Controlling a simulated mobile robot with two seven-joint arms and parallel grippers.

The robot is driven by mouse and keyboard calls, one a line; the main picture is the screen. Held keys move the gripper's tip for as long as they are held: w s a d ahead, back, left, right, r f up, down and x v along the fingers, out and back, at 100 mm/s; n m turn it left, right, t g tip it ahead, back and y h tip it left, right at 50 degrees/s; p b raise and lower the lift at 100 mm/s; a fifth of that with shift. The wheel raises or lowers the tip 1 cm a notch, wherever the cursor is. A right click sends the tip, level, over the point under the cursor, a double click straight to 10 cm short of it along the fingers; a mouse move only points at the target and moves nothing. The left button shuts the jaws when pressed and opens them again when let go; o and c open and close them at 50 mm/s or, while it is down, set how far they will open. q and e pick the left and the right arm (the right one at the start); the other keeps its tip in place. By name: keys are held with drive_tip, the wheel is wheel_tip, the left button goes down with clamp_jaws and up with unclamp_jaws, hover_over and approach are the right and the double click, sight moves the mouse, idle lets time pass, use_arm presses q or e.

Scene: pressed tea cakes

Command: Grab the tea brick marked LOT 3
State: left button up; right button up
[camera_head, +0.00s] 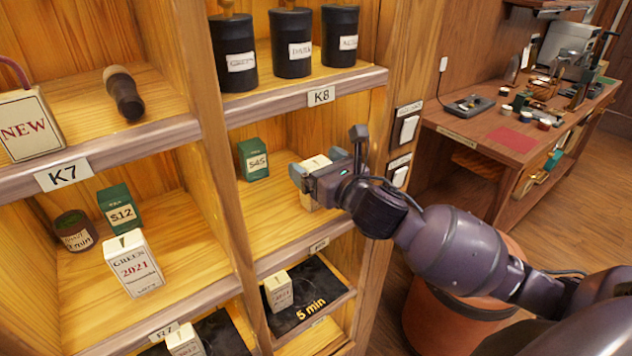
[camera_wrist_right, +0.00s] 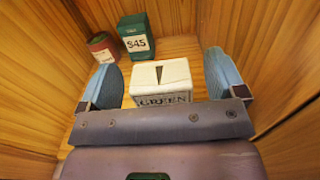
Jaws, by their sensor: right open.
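My right gripper (camera_head: 317,168) reaches into the shelf compartment below the K8 label, its jaws open. In the right wrist view its two blue-grey fingers (camera_wrist_right: 163,76) stand on either side of a white box (camera_wrist_right: 160,76) marked GREEN, with gaps visible. The same white box (camera_head: 316,162) is partly hidden by the gripper in the head view. I cannot read LOT 3 on any package. Other white packages are the GREEN 2021 box (camera_head: 131,266), a small box (camera_head: 278,291) on a lower shelf and another (camera_head: 184,340) at the bottom. My left gripper is not in view.
Behind the white box stand a green $45 box (camera_wrist_right: 138,38) and a reddish tin (camera_wrist_right: 103,47). Wooden side walls close in on the compartment. Black canisters (camera_head: 292,45) stand above. A green box (camera_head: 119,208) and NEW box (camera_head: 28,125) are left. A cluttered desk (camera_head: 490,135) stands right.

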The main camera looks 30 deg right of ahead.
drive_tip(key=shift+w+a, duration=0.15)
drive_tip(key=shift+w, duration=1.05)
drive_tip(key=shift+c, duration=0.4)
drive_tip(key=shift+c, duration=1.1)
drive_tip(key=c, duration=0.8)
